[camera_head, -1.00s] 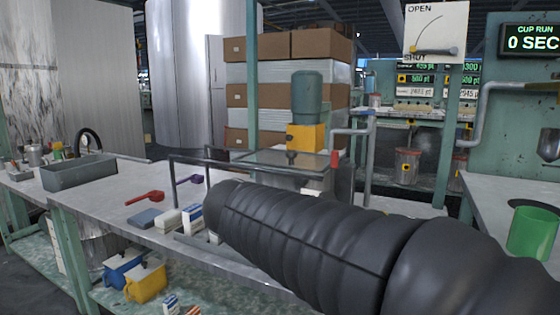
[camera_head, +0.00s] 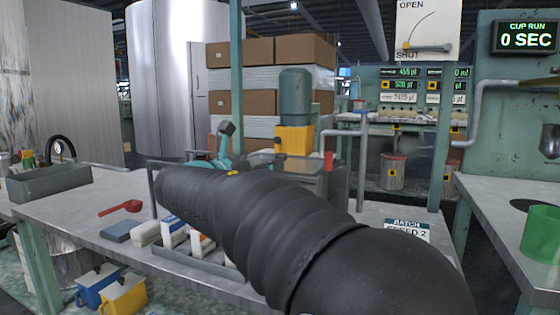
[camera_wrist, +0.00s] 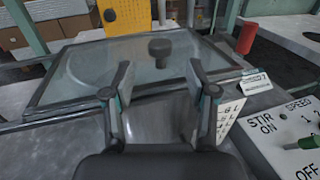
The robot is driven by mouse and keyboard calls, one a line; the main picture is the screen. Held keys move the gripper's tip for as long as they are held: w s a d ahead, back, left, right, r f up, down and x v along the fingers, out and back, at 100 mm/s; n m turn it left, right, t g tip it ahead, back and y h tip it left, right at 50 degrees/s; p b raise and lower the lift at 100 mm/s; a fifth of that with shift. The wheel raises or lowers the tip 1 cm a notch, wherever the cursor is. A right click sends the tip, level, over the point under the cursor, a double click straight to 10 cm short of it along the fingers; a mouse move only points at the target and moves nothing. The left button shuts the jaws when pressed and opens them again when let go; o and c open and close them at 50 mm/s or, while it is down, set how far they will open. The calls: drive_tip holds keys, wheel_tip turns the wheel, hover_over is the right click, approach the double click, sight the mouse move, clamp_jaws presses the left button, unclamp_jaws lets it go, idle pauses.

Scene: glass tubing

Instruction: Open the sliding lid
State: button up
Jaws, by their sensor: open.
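The lid (camera_wrist: 85,72) is a clear glass pane in a dark frame, seen in the wrist view lying flat over a vessel with a round opening beneath. A dark round knob (camera_wrist: 160,48) stands on it, centred between my fingers and beyond their tips. My gripper (camera_wrist: 161,78) is open and empty, its two fingers spread to either side of the near part of the lid. In the head view my gripper (camera_head: 224,143) shows partly above my black-sleeved arm, which hides most of the lid.
In the wrist view a red cylinder (camera_wrist: 247,38) stands right of the lid, and a panel with STIR and SPEED controls (camera_wrist: 290,140) is at lower right. In the head view a yellow-based motor (camera_head: 294,138) rises behind. Small boxes and a red scoop (camera_head: 122,208) lie on the bench.

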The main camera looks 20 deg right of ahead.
sight(277, 157)
drive_tip(key=x, duration=0.6)
drive_tip(key=shift+w+d, duration=0.1)
drive_tip(key=shift+d, duration=0.2)
clamp_jaws()
